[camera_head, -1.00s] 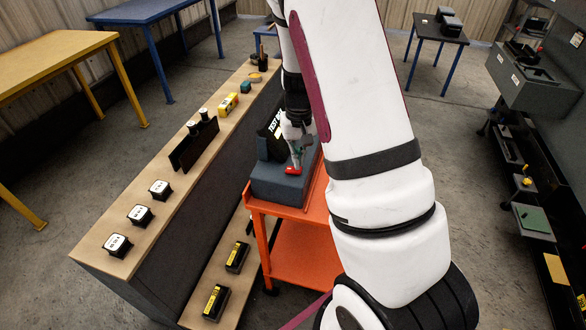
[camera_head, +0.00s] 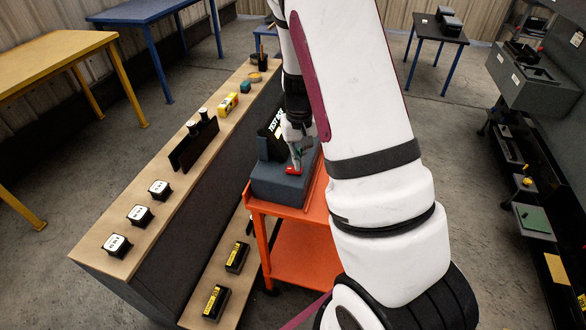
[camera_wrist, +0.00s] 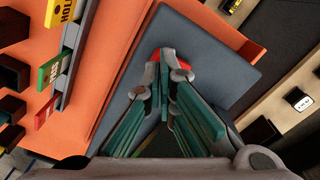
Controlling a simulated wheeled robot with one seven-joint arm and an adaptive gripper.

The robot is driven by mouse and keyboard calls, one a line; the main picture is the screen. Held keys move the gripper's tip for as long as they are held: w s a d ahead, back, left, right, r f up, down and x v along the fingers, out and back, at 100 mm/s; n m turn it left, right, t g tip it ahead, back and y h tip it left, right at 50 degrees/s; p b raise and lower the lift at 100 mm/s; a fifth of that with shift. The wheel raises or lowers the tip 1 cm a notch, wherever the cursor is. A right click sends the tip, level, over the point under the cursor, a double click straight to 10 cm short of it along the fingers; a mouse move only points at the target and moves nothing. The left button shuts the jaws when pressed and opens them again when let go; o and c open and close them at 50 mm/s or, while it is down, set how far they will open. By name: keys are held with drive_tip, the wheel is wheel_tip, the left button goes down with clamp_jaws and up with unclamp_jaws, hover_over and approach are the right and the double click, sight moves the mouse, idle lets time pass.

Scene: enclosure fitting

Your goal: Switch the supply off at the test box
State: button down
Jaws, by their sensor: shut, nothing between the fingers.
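The test box (camera_head: 278,186) is a blue-grey block with a dark upright panel lettered "TEST BO…", the rest hidden by my arm. It stands on an orange cart (camera_head: 286,212). A red rocker switch (camera_head: 292,170) sits on its top face. The switch also shows in the wrist view (camera_wrist: 180,60), mostly covered by my fingertips. My gripper (camera_head: 297,163) is shut and empty, its tips at the red switch, seemingly touching it. In the wrist view my gripper (camera_wrist: 168,55) has its fingertips together over the red part. Which way the switch is tilted cannot be told.
A wooden bench (camera_head: 180,207) with several black blocks runs along the left of the cart. In the wrist view a rail with a green tag (camera_wrist: 52,70) and a yellow tag (camera_wrist: 60,12) lies left of the box.

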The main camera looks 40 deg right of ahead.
drive_tip(key=shift+f+b, duration=0.35)
drive_tip(key=shift+f, duration=0.5)
idle(0.4)
drive_tip(key=shift+r+p, duration=1.5)
drive_tip(key=shift+r, duration=2.05)
drive_tip(key=shift+a+r, duration=0.15)
drive_tip(key=shift+r, duration=0.1)
drive_tip(key=s+a+r+n+t, duration=0.1)
drive_tip(key=s+a+r, duration=0.1)
drive_tip(key=a+r, duration=0.6)
drive_tip(key=s+a+r+n+t, duration=0.1)
drive_tip(key=s+a+r+t, duration=0.1)
drive_tip(key=s+a+r, duration=0.3)
drive_tip(key=s+a+r+n+t, duration=0.2)
drive_tip(key=s+a+r, duration=0.2)
drive_tip(key=s+r, duration=0.8)
drive_tip(key=shift+s+a+t, duration=0.3)
drive_tip(key=shift+s+a, duration=0.1)
drive_tip(key=shift+s, duration=0.85)
